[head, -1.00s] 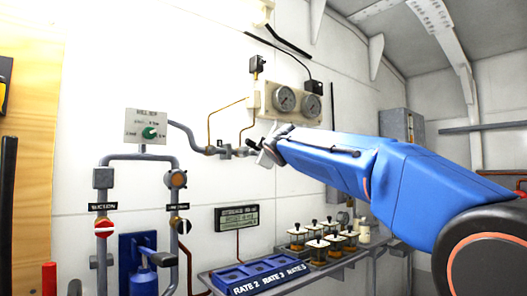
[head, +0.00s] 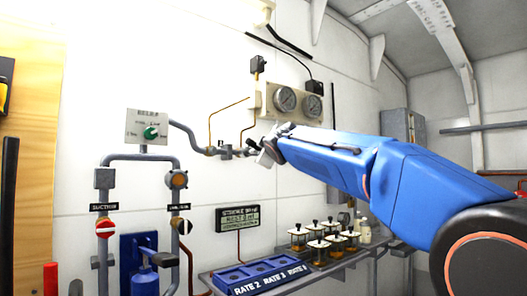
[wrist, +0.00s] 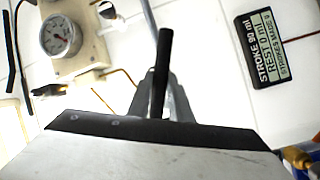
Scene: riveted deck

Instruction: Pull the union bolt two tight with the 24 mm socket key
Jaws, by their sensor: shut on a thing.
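My gripper (head: 268,150) is at the right end of the small pipe fittings (head: 225,152) on the white wall. In the wrist view its grey fingers are shut around a black rod (wrist: 161,68), which looks like the handle of the socket key. The key's socket end is hidden, so I cannot tell whether it sits on a union bolt. The fittings join a grey pipe on the left, and thin copper lines rise from them. I cannot tell which fitting is union bolt two.
A gauge panel (head: 269,110) is just above my gripper. A stroke display (head: 237,218) hangs below; in the wrist view it reads rest 0 ml (wrist: 272,45). A shelf below holds a blue rate block (head: 262,276) and several sample bottles (head: 318,251). A valve manifold (head: 139,158) is at the left.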

